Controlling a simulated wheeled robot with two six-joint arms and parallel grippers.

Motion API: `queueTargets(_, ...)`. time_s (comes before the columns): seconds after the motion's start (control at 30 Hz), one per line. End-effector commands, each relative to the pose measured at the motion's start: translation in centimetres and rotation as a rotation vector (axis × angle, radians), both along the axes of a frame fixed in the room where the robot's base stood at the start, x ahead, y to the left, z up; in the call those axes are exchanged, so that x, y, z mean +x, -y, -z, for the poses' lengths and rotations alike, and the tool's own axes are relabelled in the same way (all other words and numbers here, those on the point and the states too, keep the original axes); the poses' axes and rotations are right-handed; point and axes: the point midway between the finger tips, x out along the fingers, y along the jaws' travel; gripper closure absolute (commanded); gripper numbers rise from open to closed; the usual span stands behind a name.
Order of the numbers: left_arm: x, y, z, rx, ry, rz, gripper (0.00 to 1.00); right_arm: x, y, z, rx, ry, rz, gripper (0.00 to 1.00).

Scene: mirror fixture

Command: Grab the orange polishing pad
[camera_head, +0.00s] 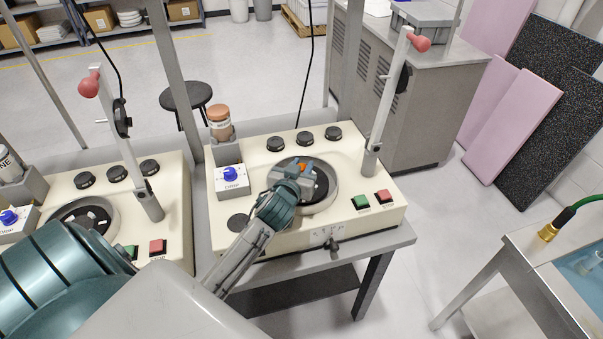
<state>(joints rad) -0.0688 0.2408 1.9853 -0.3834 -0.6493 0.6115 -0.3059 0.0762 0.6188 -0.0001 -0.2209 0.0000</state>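A small bit of orange, likely the orange polishing pad (303,167), shows at the tip of my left gripper (297,174), over the round dark plate (320,187) of the right-hand polishing machine. The gripper hides most of the orange piece and part of the plate. I cannot tell whether the fingers are closed on it or only around or above it. My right gripper is not in view.
The cream machine (235,208) has black knobs, green and red buttons, and an upright lever with a red handle (418,40) at right. A jar with an orange-brown lid (218,113) stands behind left. A second machine is at left; a sink table (530,262) at right.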

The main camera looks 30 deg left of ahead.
Motion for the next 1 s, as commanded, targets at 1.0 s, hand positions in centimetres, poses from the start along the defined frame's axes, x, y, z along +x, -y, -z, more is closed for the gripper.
queueTargets(1.0,-7.0,4.7,-3.8,-0.01,0.002,-0.002,0.99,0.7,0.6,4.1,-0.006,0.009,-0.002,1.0)
